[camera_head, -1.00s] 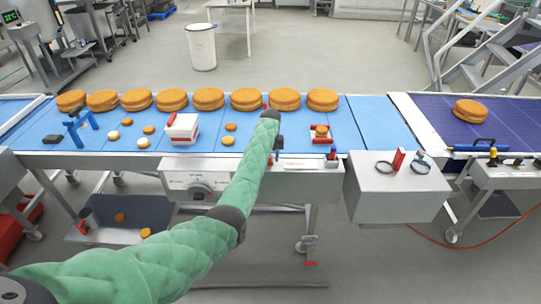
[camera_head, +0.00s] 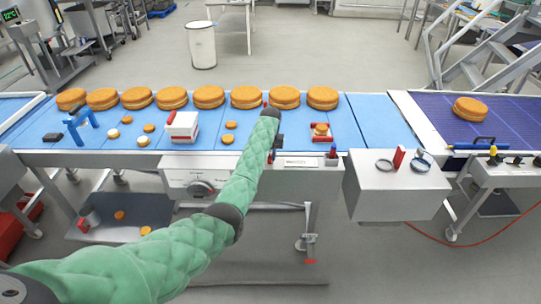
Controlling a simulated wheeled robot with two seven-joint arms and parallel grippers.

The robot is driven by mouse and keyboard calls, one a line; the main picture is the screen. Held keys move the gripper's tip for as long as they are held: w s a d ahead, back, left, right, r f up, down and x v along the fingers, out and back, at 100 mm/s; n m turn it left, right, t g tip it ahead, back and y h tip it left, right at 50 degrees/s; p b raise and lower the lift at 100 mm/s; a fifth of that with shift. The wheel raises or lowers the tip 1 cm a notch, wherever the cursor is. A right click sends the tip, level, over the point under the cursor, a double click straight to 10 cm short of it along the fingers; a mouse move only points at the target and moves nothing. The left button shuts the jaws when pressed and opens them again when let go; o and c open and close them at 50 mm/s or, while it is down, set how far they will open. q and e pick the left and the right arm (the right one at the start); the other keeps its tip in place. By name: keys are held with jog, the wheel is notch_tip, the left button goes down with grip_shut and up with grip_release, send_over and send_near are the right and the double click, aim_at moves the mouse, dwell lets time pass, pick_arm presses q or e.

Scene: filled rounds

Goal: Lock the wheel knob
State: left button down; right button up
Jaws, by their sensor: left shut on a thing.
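My left arm reaches up from the lower left in a green padded sleeve to the front edge of the blue conveyor. My left gripper (camera_head: 275,150) is at the top of the machine's front panel and is mostly hidden by the sleeve. It is shut on a small part there. A bit of red shows beside it, but I cannot tell the held part's shape. A round dial knob (camera_head: 200,188) sits on the grey front panel, left of the arm. A castor wheel with a red pedal (camera_head: 310,261) stands on the floor below. My right gripper is not in view.
Several round cakes (camera_head: 209,97) line the far side of the blue conveyor (camera_head: 375,125). A red-and-white block (camera_head: 182,127) and small rounds lie nearer. A grey box (camera_head: 395,190) with two rings is at the right. A red cable (camera_head: 470,240) crosses the floor.

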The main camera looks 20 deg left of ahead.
pick_arm(q)
jog(key=m, duration=0.4)
jog(key=shift+a+r+m, duration=0.1)
jog(key=shift+m, duration=0.2)
jog(key=m, duration=0.4)
jog(key=shift+w+m, duration=0.1)
jog(key=shift+m, duration=0.2)
jog(key=m, duration=0.3)
jog(key=shift+m+b, duration=0.45)
jog(key=shift+m, duration=1.55)
jog(key=c, duration=1.3)
grip_release()
